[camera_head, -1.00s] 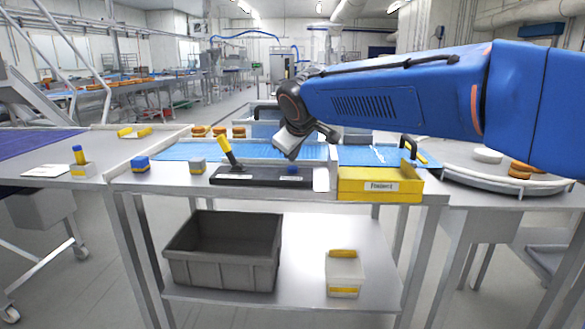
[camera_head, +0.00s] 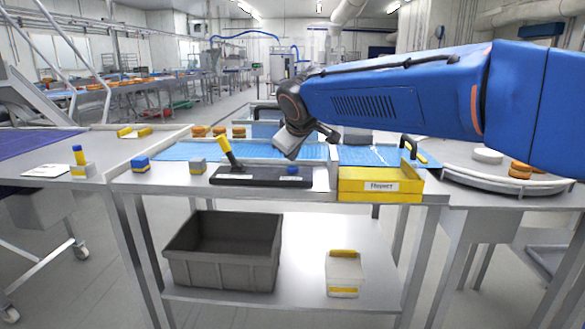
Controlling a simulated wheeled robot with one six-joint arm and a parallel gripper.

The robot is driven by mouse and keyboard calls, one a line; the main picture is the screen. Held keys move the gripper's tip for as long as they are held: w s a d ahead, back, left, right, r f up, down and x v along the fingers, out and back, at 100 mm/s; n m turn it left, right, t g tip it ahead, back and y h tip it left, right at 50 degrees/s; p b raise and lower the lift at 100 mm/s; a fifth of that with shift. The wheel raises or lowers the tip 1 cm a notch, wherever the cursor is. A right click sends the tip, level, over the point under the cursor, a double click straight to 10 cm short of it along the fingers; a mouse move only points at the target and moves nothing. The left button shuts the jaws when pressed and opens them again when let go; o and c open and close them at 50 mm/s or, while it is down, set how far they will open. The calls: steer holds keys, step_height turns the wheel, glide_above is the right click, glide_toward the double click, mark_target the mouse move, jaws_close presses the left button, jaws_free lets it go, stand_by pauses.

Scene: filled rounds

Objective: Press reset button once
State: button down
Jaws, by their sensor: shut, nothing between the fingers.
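A dark control panel (camera_head: 258,181) lies at the front of the metal table. It carries a yellow-handled lever (camera_head: 230,153) leaning to the left and a small blue button (camera_head: 292,170) at its right part. Small pale labels on the panel are too small to read, so I cannot tell which control is the reset. My gripper (camera_head: 289,152) is shut and empty, pointing down above the right part of the panel, near the blue button. A gap seems to show between its tip and the button.
A yellow tray (camera_head: 352,196) with a label stands right of the panel. A blue conveyor (camera_head: 185,151) runs behind. A grey crate (camera_head: 180,264) and a pale box (camera_head: 344,272) are on the shelf below.

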mark_target(293, 169)
steer(key=shift+f, duration=0.2)
steer(key=shift+f, duration=0.25)
steer(key=shift+f, duration=0.5)
stand_by(1.2)
steer(key=shift+r, duration=0.95)
steer(key=shift+r, duration=2.5)
